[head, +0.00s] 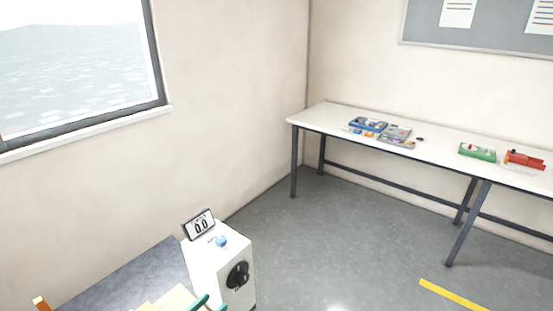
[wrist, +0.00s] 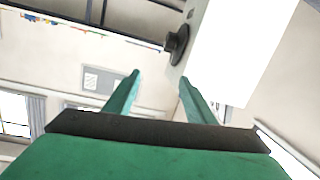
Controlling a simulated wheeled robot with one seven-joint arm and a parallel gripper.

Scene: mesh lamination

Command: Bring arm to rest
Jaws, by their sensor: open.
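My gripper (wrist: 159,79) is open, with two green fingers apart and nothing between them in the wrist view. Two green finger tips also show at the bottom edge of the head view (head: 210,304), just in front of a white box-shaped device (head: 205,265). The device has a black knob (head: 238,275), a blue knob on top (head: 221,241) and a display reading 0.0 (head: 199,225). In the wrist view the black knob (wrist: 177,43) appears beyond the finger tips. The rest of my arm is out of the head view.
A grey-topped surface (head: 125,275) lies left of the device. A long white table (head: 330,118) along the back wall holds a blue box (head: 368,124), a green tray (head: 477,151) and a red item (head: 524,158). The grey floor (head: 330,235) between is clear.

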